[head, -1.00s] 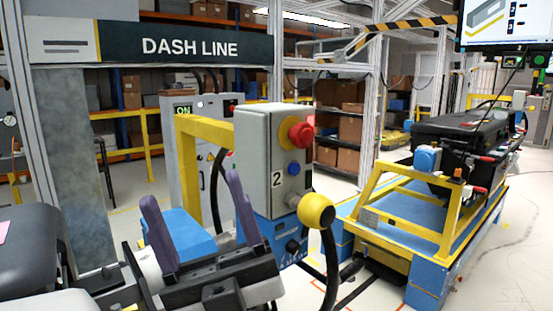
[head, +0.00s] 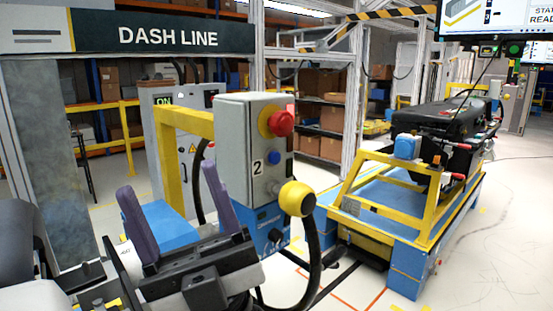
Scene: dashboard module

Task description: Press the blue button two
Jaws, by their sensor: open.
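The blue button (head: 274,157) is a small round knob on the right-hand face of a grey control box (head: 240,150). The number 2 (head: 257,168) is marked just below and left of it. A red mushroom button (head: 279,123) on a yellow ring sits above it, and a small grey knob (head: 275,187) is below it. My gripper (head: 178,222) is open and empty in front and to the left of the box. Its two purple fingers point up, spread apart, and the right finger looks close to the box's left edge; the depth gap is hard to judge.
A yellow ball-shaped part (head: 296,198) with a black cable stands out below the buttons. A yellow frame (head: 170,150) rises behind the fingers. A blue-and-yellow cart (head: 405,225) bearing a black module (head: 445,118) stands to the right. Open floor lies at the far right.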

